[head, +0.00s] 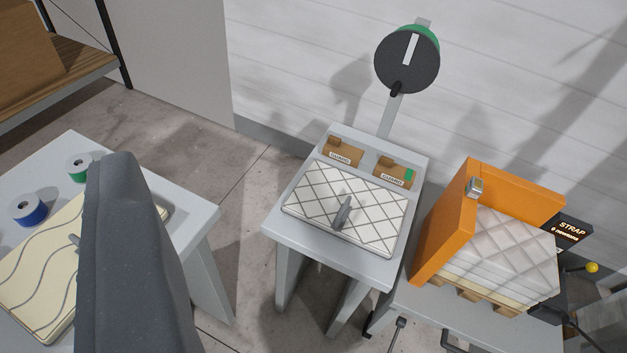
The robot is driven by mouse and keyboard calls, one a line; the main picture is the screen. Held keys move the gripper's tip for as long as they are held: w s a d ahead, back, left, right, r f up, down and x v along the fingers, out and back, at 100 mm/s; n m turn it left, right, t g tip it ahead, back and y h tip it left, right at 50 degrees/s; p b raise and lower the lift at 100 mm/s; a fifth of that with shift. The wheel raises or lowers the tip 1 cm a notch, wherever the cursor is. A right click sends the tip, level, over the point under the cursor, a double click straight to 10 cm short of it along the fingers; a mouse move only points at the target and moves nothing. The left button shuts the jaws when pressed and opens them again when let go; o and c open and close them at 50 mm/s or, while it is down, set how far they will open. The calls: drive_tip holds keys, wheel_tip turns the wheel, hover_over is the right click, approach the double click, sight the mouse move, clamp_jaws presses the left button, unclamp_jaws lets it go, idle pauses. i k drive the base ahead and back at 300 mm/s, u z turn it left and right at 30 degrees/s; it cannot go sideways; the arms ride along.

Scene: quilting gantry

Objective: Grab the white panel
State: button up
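The white panel (314,220) is a quilted pad with a grey diamond pattern. It lies flat on the middle grey table, with a small grey handle (342,213) standing up near its centre. The dark grey shape in the left foreground looks like part of my gripper (130,240). It is in front of the left table, to the left of the white panel and apart from it. The fingertips cannot be made out, so I cannot tell whether it is open or shut. Nothing is seen holding the white panel.
A cream panel with wavy lines (40,265) and green (79,168) and blue (29,210) spools lie on the left table. Two brown guard blocks (345,153) sit behind the white panel, below a round dial (407,60). An orange frame (447,225) holds stacked white quilted pads (505,250) at right.

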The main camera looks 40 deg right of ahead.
sight(366, 217)
drive_tip(key=z, duration=0.4)
drive_tip(key=i, duration=1.1)
drive_tip(key=z, duration=0.8)
